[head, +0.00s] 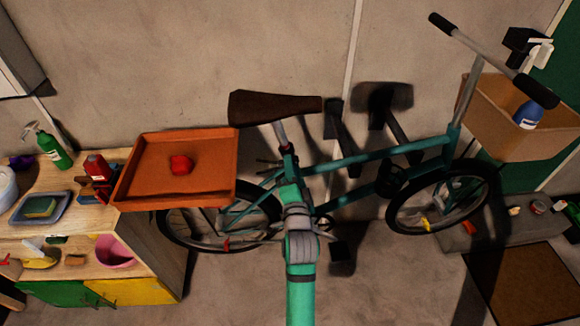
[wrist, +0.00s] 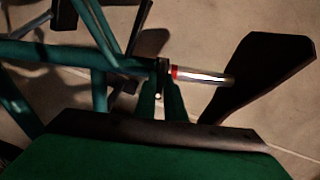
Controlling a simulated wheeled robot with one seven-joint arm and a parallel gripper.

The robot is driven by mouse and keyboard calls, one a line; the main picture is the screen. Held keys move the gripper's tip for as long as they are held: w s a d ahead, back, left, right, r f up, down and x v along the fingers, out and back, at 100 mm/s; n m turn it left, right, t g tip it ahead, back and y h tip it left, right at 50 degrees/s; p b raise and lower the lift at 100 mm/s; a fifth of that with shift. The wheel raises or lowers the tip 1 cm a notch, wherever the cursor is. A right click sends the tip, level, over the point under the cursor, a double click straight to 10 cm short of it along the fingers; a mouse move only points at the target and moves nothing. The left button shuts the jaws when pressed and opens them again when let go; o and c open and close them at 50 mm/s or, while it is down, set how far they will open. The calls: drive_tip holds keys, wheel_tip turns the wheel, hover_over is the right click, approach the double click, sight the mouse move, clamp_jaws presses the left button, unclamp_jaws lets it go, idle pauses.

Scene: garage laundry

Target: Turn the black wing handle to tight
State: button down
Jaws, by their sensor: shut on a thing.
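The teal bicycle (head: 345,162) stands against the wall, with its brown saddle (head: 275,106) on a silver seat post. In the wrist view the seat post (wrist: 205,77) lies sideways, with a red ring where it meets the frame. My gripper (wrist: 162,90) is at this joint, its two teal fingers close together on either side of a small dark part. That part, the black wing handle (wrist: 163,70), is mostly hidden by the fingers and shadow; its exact angle cannot be told. In the head view my arm hides the gripper's fingertips.
An orange tray (head: 135,186) with a red object is left of the saddle, above a wooden workbench (head: 150,240) with bottles and a pink bowl. A cardboard box (head: 545,145) is at right by the handlebar. Bare floor shows below the bicycle.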

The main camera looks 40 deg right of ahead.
drive_tip(key=shift+f+m, duration=0.15)
drive_tip(key=shift+m, duration=1.35)
drive_tip(key=c, duration=1.8)
unclamp_jaws()
drive_tip(key=shift+c, duration=0.2)
drive_tip(key=shift+a, duration=0.1)
drive_tip(key=v, duration=1)
drive_tip(key=shift+s+a, duration=0.2)
drive_tip(key=shift+s, duration=0.1)
drive_tip(key=shift+a+f, duration=0.1)
